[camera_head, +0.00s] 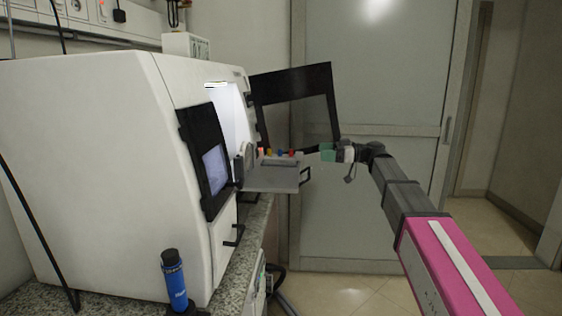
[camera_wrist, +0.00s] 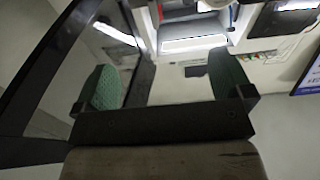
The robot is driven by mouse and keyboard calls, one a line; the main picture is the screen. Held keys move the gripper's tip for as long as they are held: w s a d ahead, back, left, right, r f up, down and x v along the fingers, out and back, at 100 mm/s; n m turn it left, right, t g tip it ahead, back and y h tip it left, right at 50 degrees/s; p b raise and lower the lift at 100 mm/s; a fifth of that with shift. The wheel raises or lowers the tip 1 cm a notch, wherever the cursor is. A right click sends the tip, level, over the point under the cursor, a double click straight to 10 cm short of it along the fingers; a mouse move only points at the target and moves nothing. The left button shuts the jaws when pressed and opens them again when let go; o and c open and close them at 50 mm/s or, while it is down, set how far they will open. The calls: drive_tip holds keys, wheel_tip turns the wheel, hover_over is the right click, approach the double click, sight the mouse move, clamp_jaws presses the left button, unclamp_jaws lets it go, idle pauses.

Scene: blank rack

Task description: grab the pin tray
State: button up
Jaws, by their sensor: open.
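A small grey pin tray (camera_head: 279,162) with several coloured pins, red, yellow and blue, appears on the grey fold-down shelf (camera_head: 268,180) at the white machine's opening. Its exact outline is too small to tell. My gripper (camera_head: 327,152) is just right of the pins in the head view, apart from them as far as I can tell. In the wrist view my gripper (camera_wrist: 167,82) is open, with green pads wide apart and nothing between them. The tray is not clearly identifiable there; a red and grey part shows at the top.
The white machine (camera_head: 95,160) stands on a speckled counter (camera_head: 238,250). Its black-framed door (camera_head: 293,86) stands open behind the shelf. A handle (camera_head: 305,176) sticks out at the shelf's right edge. A blue bottle (camera_head: 174,282) stands at the front. Free floor lies to the right.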

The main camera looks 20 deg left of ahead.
sight(298, 153)
drive_tip(key=shift+w+f+x, duration=0.1)
drive_tip(key=shift+f+x, duration=0.1)
drive_tip(key=shift+x, duration=1.5)
drive_tip(key=shift+w+f+x, duration=0.1)
drive_tip(key=shift+f+x, duration=0.05)
drive_tip(key=shift+x, duration=1.55)
drive_tip(key=shift+w+f+x, duration=0.1)
drive_tip(key=shift+f+x, duration=0.1)
drive_tip(key=shift+x, duration=1.5)
drive_tip(key=shift+s, duration=0.1)
drive_tip(key=c, duration=1.1)
